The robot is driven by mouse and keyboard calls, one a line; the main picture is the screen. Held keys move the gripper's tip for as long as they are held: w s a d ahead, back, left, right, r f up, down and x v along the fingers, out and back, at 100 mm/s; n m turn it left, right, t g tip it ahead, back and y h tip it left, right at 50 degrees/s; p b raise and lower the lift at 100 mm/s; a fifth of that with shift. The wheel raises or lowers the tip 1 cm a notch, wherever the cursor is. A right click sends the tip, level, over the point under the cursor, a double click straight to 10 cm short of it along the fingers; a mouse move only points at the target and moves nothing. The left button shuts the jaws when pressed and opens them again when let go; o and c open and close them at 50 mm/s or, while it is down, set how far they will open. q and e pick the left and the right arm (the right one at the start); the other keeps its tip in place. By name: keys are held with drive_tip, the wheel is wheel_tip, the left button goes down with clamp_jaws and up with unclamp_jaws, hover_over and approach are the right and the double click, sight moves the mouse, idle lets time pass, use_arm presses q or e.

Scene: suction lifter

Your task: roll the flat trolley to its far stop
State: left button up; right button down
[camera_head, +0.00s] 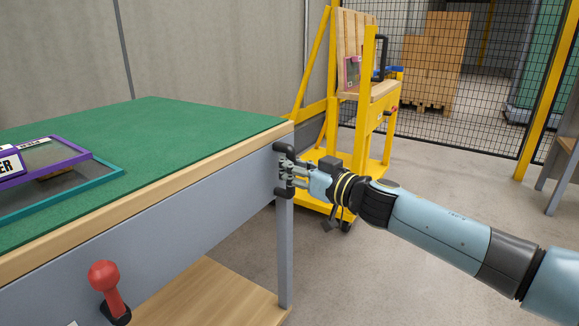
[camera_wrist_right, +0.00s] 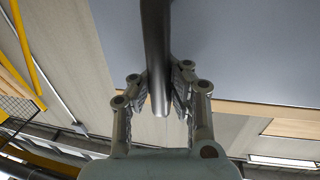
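A long green-topped bench (camera_head: 200,128) with a wooden edge, grey side panel and lower wooden shelf fills the left of the head view. My left gripper is not in view.
A red-knobbed lever (camera_head: 104,277) sticks out from the bench's side panel. Purple and teal framed panels (camera_head: 75,165) lie on the green top. A yellow wheeled frame (camera_head: 365,140) stands behind the bench's right end. Mesh fencing (camera_head: 460,130) is farther back.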

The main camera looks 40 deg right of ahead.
drive_tip(key=shift+f, duration=0.2)
drive_tip(key=w+d+b, duration=0.3)
drive_tip(key=w+d, duration=0.1)
drive_tip(key=d, duration=0.7)
drive_tip(key=w+d+b, duration=0.3)
drive_tip(key=w+d, duration=0.1)
drive_tip(key=d, duration=0.7)
drive_tip(key=shift+w+d, duration=0.2)
drive_tip(key=shift+w, duration=0.2)
drive_tip(key=c, duration=1.6)
unclamp_jaws()
drive_tip(key=shift+s+d, duration=0.15)
drive_tip(key=shift+s, duration=0.2)
drive_tip(key=shift+o, duration=1.4)
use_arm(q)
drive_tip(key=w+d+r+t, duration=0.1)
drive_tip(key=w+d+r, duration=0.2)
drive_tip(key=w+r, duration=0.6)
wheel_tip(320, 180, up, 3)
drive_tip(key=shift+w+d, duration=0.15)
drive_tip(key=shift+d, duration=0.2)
use_arm(e)
drive_tip(key=shift+o, duration=0.4)
drive_tip(key=shift+w+r, duration=0.1)
